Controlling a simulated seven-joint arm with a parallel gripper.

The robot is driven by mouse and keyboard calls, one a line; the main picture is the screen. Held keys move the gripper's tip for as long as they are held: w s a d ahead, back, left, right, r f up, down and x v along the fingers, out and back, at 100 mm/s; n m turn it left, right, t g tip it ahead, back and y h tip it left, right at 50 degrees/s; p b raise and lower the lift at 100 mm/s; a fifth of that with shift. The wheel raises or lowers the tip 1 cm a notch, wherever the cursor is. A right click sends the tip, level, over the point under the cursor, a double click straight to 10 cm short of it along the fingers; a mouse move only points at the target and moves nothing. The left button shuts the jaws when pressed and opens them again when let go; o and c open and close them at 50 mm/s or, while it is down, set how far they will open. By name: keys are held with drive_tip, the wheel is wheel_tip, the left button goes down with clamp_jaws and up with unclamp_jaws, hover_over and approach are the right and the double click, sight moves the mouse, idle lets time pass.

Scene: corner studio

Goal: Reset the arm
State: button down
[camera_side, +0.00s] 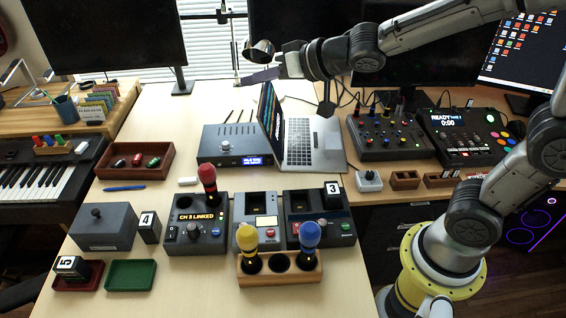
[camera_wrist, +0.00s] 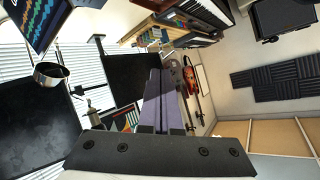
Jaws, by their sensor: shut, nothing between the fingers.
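My gripper (camera_side: 262,76) is raised high above the back of the desk in the side view, pointing left, with its fingers closed and empty. In the wrist view the two purple-grey fingers (camera_wrist: 162,100) lie together with nothing between them. My arm reaches in from the right, well above the laptop (camera_side: 310,140). The fingers are close to a metal lamp head (camera_side: 259,50) in the side view; I cannot tell whether they are apart in depth. The lamp head also shows at the left of the wrist view (camera_wrist: 50,75).
A wooden holder (camera_side: 280,272) carries yellow and blue microphones at the front. A red microphone (camera_side: 207,178) stands in the "CH 3 LINKED" unit (camera_side: 193,240). Monitors (camera_side: 105,35) stand behind. Red (camera_side: 88,280) and green (camera_side: 131,275) trays lie front left. Free desk shows around the blue pen (camera_side: 124,188).

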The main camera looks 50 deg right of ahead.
drive_tip(key=s+d+r+m+h, duration=0.2)
drive_tip(key=s+d+r+h, duration=0.2)
drive_tip(key=s+d, duration=0.65)
drive_tip(key=s+a+f+n+g, duration=0.1)
drive_tip(key=s+f+n+g, duration=0.1)
drive_tip(key=s, duration=0.6)
drive_tip(key=s+a+f+n+g+y, duration=0.1)
drive_tip(key=s+f+n+g, duration=0.1)
drive_tip(key=s+f+g, duration=0.2)
drive_tip(key=s+f, duration=0.3)
drive_tip(key=s, duration=0.1)
drive_tip(key=shift+s+a+g, duration=0.3)
drive_tip(key=shift+s, duration=0.05)
